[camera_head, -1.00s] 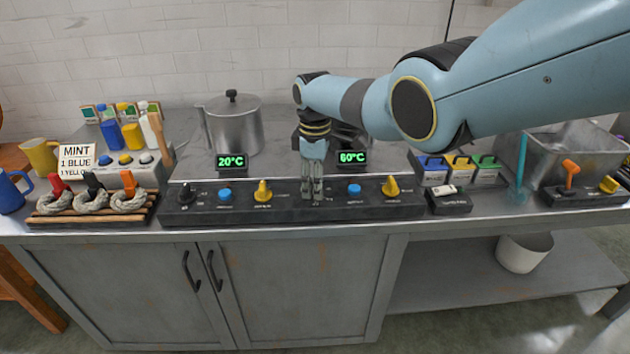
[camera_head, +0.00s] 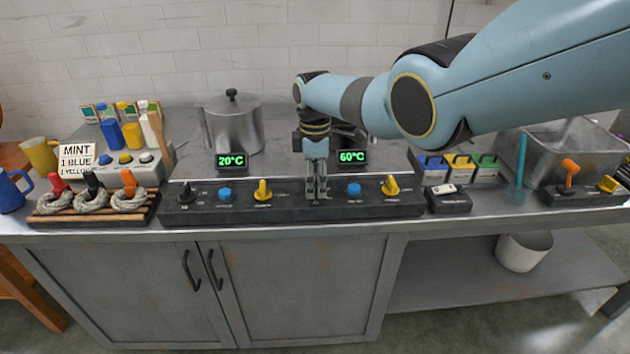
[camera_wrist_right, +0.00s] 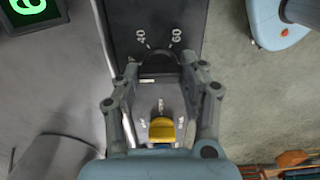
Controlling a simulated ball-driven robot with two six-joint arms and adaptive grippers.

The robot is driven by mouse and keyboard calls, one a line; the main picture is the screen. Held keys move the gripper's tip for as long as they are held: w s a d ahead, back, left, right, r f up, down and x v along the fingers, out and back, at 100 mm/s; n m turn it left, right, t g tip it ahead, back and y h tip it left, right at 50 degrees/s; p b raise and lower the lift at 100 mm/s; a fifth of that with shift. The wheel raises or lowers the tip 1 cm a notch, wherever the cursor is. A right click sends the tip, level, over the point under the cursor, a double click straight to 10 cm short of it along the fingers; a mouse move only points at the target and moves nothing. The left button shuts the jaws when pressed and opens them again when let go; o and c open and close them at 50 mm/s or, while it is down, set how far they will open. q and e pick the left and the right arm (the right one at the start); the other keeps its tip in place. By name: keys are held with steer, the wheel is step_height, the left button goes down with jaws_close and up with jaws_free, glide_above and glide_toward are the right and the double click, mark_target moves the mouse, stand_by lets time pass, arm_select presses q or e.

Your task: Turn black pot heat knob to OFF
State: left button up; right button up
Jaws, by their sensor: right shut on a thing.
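A long dark control panel (camera_head: 290,212) runs along the counter's front edge. My right gripper (camera_head: 317,196) points down onto it, between a yellow knob (camera_head: 263,190) and a blue button (camera_head: 354,189). In the right wrist view, my right gripper (camera_wrist_right: 162,72) is shut on a black knob (camera_wrist_right: 160,64), with a fingertip on each side. Marks 40 and 60 show beside this knob; its pointer is hard to make out. In the head view the gripper hides the knob. A dark pot (camera_head: 346,138) behind the 60°C display (camera_head: 353,157) is mostly hidden by my arm. My left gripper is out of view.
A silver pot (camera_head: 233,125) stands behind the 20°C display (camera_head: 231,161). A left black knob (camera_head: 186,194) and a right yellow knob (camera_head: 391,187) are on the panel. Wool skeins (camera_head: 91,201) lie at left; a metal basin (camera_head: 570,150) is at right.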

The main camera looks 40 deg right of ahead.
steer(key=o, duration=1.2)
steer(key=shift+c, duration=0.2)
steer(key=shift+r, duration=0.15)
step_height(320, 180, up, 12)
